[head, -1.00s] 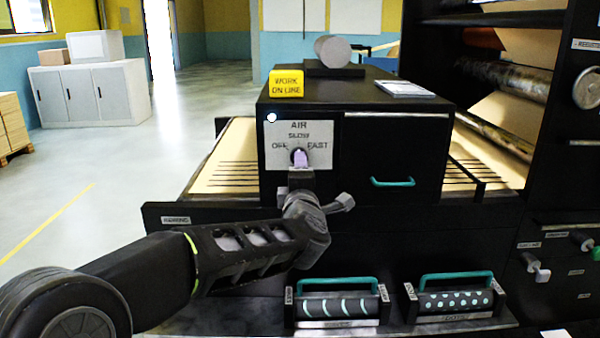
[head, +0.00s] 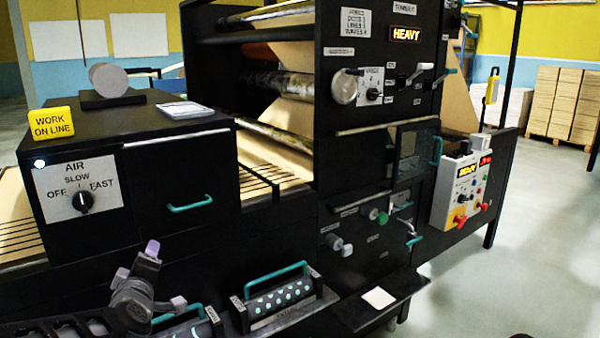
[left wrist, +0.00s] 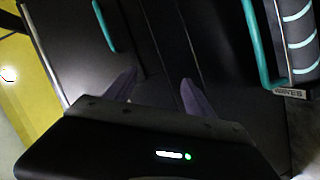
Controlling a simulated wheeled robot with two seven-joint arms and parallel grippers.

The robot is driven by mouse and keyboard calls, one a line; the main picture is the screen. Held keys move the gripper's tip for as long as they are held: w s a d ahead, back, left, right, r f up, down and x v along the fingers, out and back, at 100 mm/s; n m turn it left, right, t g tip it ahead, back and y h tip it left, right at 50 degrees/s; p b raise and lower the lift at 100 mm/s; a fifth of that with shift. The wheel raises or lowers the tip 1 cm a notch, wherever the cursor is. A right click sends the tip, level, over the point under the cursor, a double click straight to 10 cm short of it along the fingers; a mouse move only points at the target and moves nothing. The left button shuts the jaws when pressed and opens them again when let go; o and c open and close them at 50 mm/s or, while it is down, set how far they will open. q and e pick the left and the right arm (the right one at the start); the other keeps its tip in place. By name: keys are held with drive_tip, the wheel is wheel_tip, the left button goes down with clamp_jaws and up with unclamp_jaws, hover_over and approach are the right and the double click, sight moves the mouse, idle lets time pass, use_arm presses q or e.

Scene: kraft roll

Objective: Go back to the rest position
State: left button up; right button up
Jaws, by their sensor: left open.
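My left gripper (head: 152,250) is at the lower left of the head view, below the AIR panel (head: 62,188) and clear of its black knob (head: 83,201). In the left wrist view its two fingers (left wrist: 156,90) stand apart with nothing between them. The knob's light mark seems to point up toward SLOW, though it is small. My right gripper does not show in the head view.
A roller cartridge with a teal handle (head: 278,283) and a partly hidden one lie close to my left gripper. A teal handle (head: 190,204) sits on the black cabinet. A control box (head: 467,190) hangs on the right. Open floor (head: 530,220) lies right.

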use_arm(q)
drive_tip(key=s+d+f+m+g+h+p, duration=0.1)
drive_tip(key=s+d+f+m+g+h, duration=0.15)
drive_tip(key=d+f, duration=0.55)
drive_tip(key=s+d+f+m+g+h, duration=0.2)
drive_tip(key=s+d+f+m, duration=0.15)
drive_tip(key=f, duration=0.85)
drive_tip(key=s+d+f+m+g+h+p, duration=0.1)
drive_tip(key=s+d+f+m+g+h, duration=0.2)
drive_tip(key=d+f, duration=0.5)
drive_tip(key=s+d+f+m+g, duration=0.1)
drive_tip(key=s+d+f+g, duration=0.1)
drive_tip(key=s+f, duration=0.3)
drive_tip(key=s+d+f+m+g+h+p, duration=0.1)
drive_tip(key=s+d+f, duration=0.3)
drive_tip(key=s, duration=0.7)
drive_tip(key=s+d+f+m+g+h, duration=0.1)
drive_tip(key=s+d+f+m+g, duration=0.1)
drive_tip(key=s+f, duration=0.5)
drive_tip(key=shift+s+d+f+m+g+p, duration=0.15)
drive_tip(key=shift+s+d+m+g+p, duration=0.25)
drive_tip(key=shift+s+g, duration=0.6)
